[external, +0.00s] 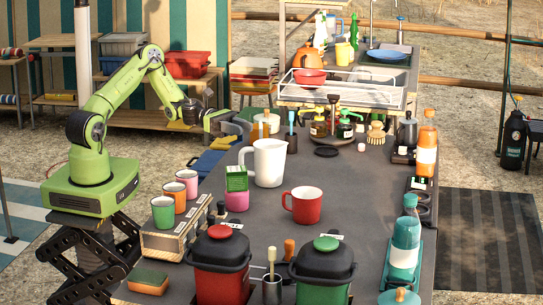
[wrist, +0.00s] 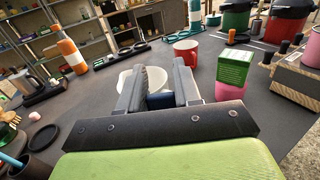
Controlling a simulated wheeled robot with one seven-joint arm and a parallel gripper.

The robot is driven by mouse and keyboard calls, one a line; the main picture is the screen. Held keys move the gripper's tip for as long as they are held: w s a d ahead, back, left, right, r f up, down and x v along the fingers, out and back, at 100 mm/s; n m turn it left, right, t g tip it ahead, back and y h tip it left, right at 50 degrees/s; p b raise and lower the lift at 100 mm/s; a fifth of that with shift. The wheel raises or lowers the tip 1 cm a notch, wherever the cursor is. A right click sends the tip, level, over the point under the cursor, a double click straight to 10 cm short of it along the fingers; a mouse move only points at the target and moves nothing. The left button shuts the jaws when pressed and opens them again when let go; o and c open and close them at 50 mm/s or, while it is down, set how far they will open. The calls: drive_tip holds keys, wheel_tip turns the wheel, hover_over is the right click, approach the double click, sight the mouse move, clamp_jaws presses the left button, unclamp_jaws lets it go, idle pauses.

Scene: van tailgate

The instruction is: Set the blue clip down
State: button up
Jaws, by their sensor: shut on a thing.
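My gripper (external: 218,118) is at the left edge of the long dark table, toward its far half, above the table's edge. In the wrist view my gripper (wrist: 163,82) has its two grey fingers shut on a small dark blue thing, the blue clip (wrist: 161,101), low between them. Only part of the clip shows; the fingers hide the rest. In the external view I cannot pick the clip out. The white pitcher (external: 268,162) stands right of and nearer than the gripper; it shows partly behind the fingers in the wrist view (wrist: 124,80).
A red mug (external: 306,205), a green box (external: 237,178) on a pink cup (external: 237,201), and a row of cups (external: 187,183) stand on the near half. Bottles line the right edge. Bare dark tabletop (external: 345,180) lies right of the pitcher.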

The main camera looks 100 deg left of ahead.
drive_tip(key=s+d+f+m+g+h+p, duration=0.2)
drive_tip(key=s+d+f+h, duration=0.1)
drive_tip(key=d, duration=0.5)
drive_tip(key=s+d+f+m+g+h+p, duration=0.2)
drive_tip(key=s+d+m+g+h+p, duration=0.1)
drive_tip(key=d, duration=0.4)
wheel_tip(320, 180, up, 17)
drive_tip(key=w+a+f+n+t+y+b, duration=0.1)
drive_tip(key=w+f+n+t+y+b, duration=0.2)
drive_tip(key=w, duration=0.5)
drive_tip(key=w+a+f+n+t+y+b, duration=0.25)
drive_tip(key=w+f, duration=0.25)
drive_tip(key=w, duration=0.3)
drive_tip(key=w+a+r+n+t+y+b, duration=0.1)
drive_tip(key=w+r+n+t+y+b, duration=0.15)
drive_tip(key=w+r+n+y, duration=0.45)
drive_tip(key=shift+m+g+y, duration=0.4)
drive_tip(key=shift+m+y, duration=0.55)
drive_tip(key=w+f+b, duration=0.1)
drive_tip(key=f+b, duration=0.1)
drive_tip(key=f, duration=0.5)
drive_tip(key=w+f+b, duration=0.1)
drive_tip(key=f+b, duration=0.2)
drive_tip(key=f, duration=0.4)
drive_tip(key=w+f+b, duration=0.1)
drive_tip(key=f+b, duration=0.1)
drive_tip(key=f, duration=0.6)
drive_tip(key=shift+a+f, duration=0.1)
drive_tip(key=shift+a, duration=0.2)
drive_tip(key=o, duration=1)
